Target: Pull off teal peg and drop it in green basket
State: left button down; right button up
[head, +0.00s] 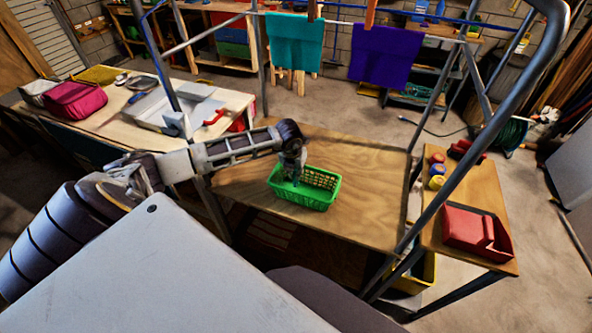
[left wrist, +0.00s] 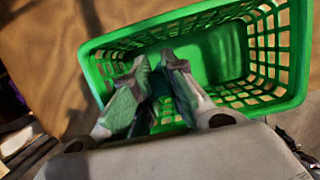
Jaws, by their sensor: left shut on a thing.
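The green basket (head: 318,197) stands on the wooden table in the head view, and its open inside fills much of the left wrist view (left wrist: 290,98). My left gripper (head: 293,172) reaches down over the basket's left part, with its fingertips (left wrist: 157,68) within the rim outline. The fingers are close together, shut on a small dark teal thing, the teal peg (left wrist: 152,115), mostly hidden between them. Whether it touches the basket floor I cannot tell. My right gripper is not in view.
A teal cloth (head: 293,40) and a purple cloth (head: 383,53) hang on a rail behind. Metal frame bars (head: 470,160) rise around the wooden table (head: 370,215). A red box (head: 466,229) sits on the right side shelf. The table right of the basket is clear.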

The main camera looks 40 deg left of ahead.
pick_arm(q)
jog(key=shift+f+b, duration=0.45)
jog(key=shift+f, duration=0.5)
jog(key=c, duration=1.4)
grip_release()
jog(key=shift+v, duration=6)
jog(key=shift+d, duration=0.15)
